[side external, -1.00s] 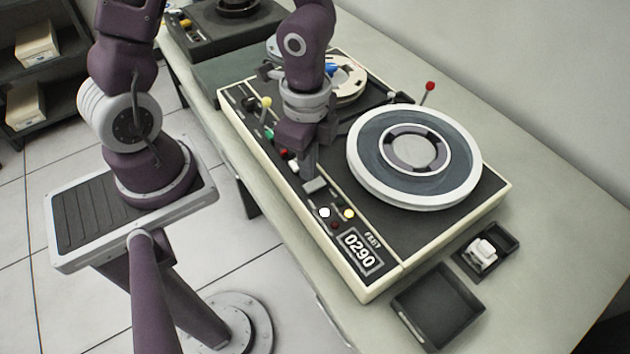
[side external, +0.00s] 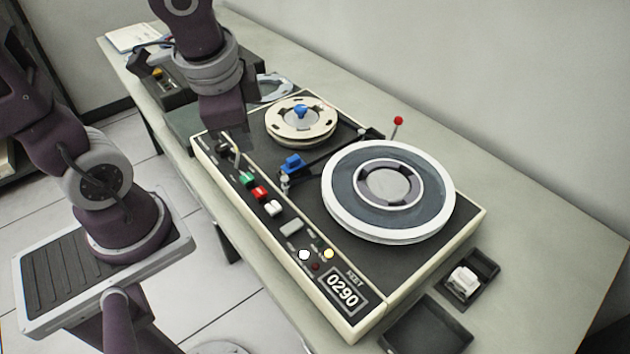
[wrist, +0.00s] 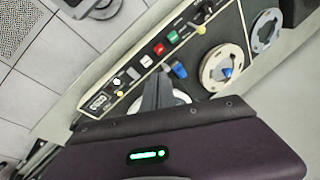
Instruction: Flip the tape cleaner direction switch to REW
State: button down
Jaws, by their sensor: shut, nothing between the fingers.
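The tape cleaner (side external: 410,255) is a cream-edged machine with a dark top, lying along the table. Its control strip carries green (side external: 246,180), red (side external: 259,193) and white (side external: 272,208) buttons.
A large reel (side external: 335,208) fills the right of the deck, and a smaller cream reel (side external: 276,133) with a blue hub sits behind. A blue part (side external: 292,163) and a red-topped rod (side external: 398,121) stand up. Small dark trays (side external: 484,266) lie at right.

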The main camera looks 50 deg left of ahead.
jog(key=s+d+r+n+t+h, duration=0.1)
jog(key=s+r+n+t+h, duration=0.1)
jog(key=s+r+n, duration=0.3)
jog(key=shift+s+r+t, duration=0.2)
jog(key=shift+r+t, duration=0.3)
jog(key=shift+r, duration=0.45)
jog(key=w+d+f+n+g, duration=0.4)
jog(key=w+f+n, duration=0.5)
jog(key=n, duration=0.9)
jog(key=shift+w+d+f+g, duration=0.25)
jog(key=shift+w+f+g, duration=0.1)
jog(key=shift+w+g, duration=0.3)
jog(key=shift+s, duration=0.1)
